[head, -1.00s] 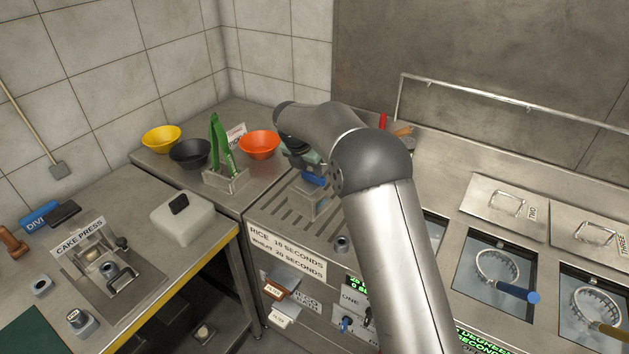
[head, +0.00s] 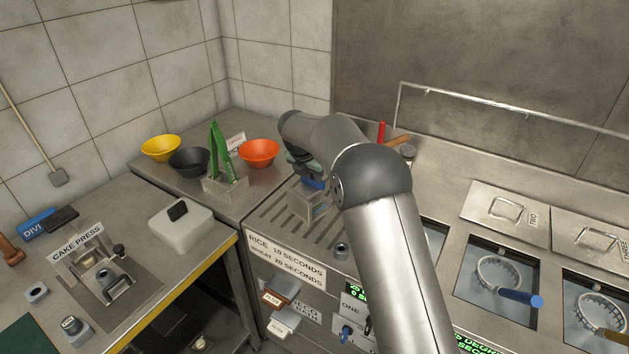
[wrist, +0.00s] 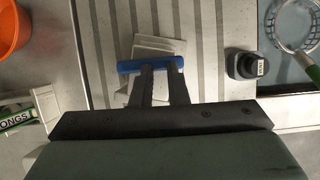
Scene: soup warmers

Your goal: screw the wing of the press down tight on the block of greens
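A small grey box-like press (head: 303,207) stands on the slotted steel top at the back, left of my forearm. Its blue wing (head: 314,184) shows at its top, partly covered by my gripper. In the wrist view the blue wing (wrist: 126,67) is a bar lying across the tips of my gripper (wrist: 160,76). The two dark fingers are apart, with a narrow gap between them, and reach the bar's near edge. The bar runs across both fingers; I cannot tell whether they touch it. The greens inside the press are hidden.
Water wells with strainers (head: 499,272) lie at right. The cake press station (head: 107,277) is at left.

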